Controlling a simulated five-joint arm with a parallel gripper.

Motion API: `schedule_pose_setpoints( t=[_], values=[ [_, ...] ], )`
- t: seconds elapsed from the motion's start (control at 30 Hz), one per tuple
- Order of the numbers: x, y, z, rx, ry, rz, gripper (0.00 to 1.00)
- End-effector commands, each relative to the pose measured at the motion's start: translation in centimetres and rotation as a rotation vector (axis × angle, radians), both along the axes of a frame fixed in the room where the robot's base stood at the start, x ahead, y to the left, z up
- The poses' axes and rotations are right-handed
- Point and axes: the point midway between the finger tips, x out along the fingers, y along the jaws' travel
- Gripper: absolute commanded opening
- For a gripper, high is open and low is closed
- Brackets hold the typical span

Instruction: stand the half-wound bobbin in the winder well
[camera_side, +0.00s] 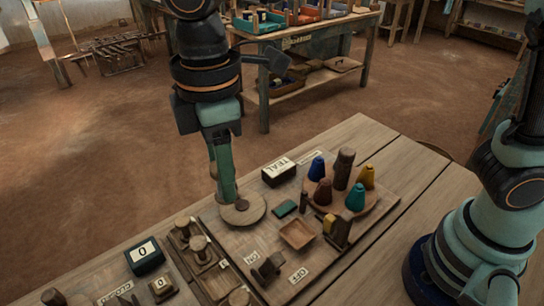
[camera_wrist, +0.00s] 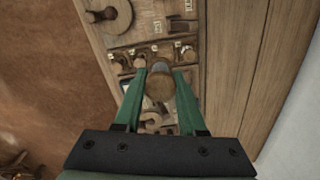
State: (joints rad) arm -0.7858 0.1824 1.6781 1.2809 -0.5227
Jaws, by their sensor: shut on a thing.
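My gripper (camera_wrist: 160,75) is shut on a brown, round-topped bobbin (camera_wrist: 160,86), which sits between the green fingers in the wrist view. In the side view my gripper (camera_side: 232,200) points down over a round wooden disc (camera_side: 254,214) on the board. The fingers hide most of the bobbin there, so its tilt and any contact with the disc cannot be told. Wooden spool-like pieces (camera_side: 199,244) stand in a divided tray (camera_side: 222,284) left of the disc. I cannot tell for certain which opening is the winder well.
A round stand (camera_side: 374,195) holds coloured cones around a tall wooden post (camera_side: 344,168). The table's right planks (camera_side: 420,180) are bare.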

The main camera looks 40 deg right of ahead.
Motion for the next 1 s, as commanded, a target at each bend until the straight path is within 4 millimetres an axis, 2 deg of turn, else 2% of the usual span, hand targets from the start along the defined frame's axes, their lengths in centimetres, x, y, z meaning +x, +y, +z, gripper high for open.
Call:
schedule_pose_setpoints(
  t=[0.03, 0.2, 0.4, 0.57, 0.67, 1.0],
  values=[
    [0.1, -1.9, 0.4, 0.002, -0.003, -0.007, 0.00],
    [-0.5, -7.4, 0.8, 0.001, -0.002, -0.007, 0.00],
    [-1.7, -11.8, 0.6, 0.001, -0.002, -0.004, 0.00],
    [-2.2, -13.1, 0.1, 0.000, 0.000, -0.001, 0.00],
    [-2.3, -13.3, -1.3, -0.002, 0.004, 0.000, 0.00],
    [-2.4, -13.3, -9.4, -0.004, 0.007, 0.000, 0.00]
  ],
)
